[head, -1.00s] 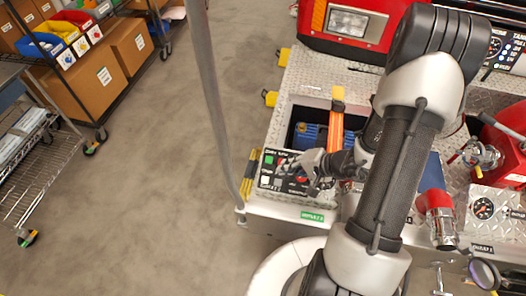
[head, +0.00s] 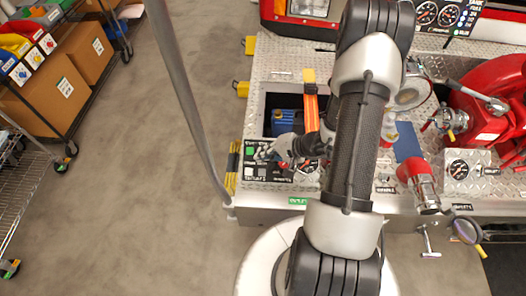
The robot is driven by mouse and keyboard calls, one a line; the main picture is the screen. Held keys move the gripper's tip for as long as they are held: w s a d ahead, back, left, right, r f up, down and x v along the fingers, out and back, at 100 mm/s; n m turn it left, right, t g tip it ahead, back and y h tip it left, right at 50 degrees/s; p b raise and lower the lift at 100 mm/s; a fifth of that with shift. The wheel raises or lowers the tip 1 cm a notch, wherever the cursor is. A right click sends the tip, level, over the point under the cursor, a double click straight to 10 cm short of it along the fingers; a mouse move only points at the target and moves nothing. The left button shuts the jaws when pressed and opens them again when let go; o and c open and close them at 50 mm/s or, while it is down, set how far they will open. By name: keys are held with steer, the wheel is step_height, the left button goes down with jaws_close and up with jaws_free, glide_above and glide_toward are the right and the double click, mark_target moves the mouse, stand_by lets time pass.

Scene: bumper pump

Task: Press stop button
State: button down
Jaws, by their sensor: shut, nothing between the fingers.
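A black control panel (head: 254,171) sits at the left front corner of the diamond-plate bumper. A green button (head: 250,151) shows at its upper left, and pale square buttons show lower down. My gripper (head: 264,154) is shut and empty, pointing left over the upper part of the panel. It covers the area right of the green button, so no red stop button is clearly visible there. I cannot tell whether the fingertips touch the panel or hover just above it.
An open bin holding a blue item (head: 286,122) and an orange strap (head: 310,108) lies behind the panel. A grey pole (head: 183,92) stands to the left. Red fittings (head: 416,178) and a gauge (head: 459,168) are at right. Shelving with boxes stands far left.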

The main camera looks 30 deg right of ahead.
steer(key=f, duration=0.1)
steer(key=w+f+b, duration=0.1)
steer(key=d+f+b, duration=0.1)
steer(key=shift+w+f, duration=0.1)
steer(key=shift+w, duration=0.15)
steer(key=shift+w+d+f+b, duration=0.1)
steer(key=shift+w+f+b, duration=0.15)
steer(key=shift+b, duration=0.1)
steer(key=shift+f, duration=0.15)
stand_by(0.9)
steer(key=shift+w+d+f+b, duration=0.15)
steer(key=shift+f+b, duration=0.1)
steer(key=shift+b, duration=0.55)
steer(key=shift+w+d+f+b, duration=0.2)
steer(key=shift+f+b, duration=0.2)
steer(key=shift+b, duration=0.25)
stand_by(0.3)
steer(key=shift+a+r, duration=0.1)
steer(key=shift+s+a+r, duration=0.25)
steer(key=shift+s+r, duration=0.15)
steer(key=shift+r, duration=0.35)
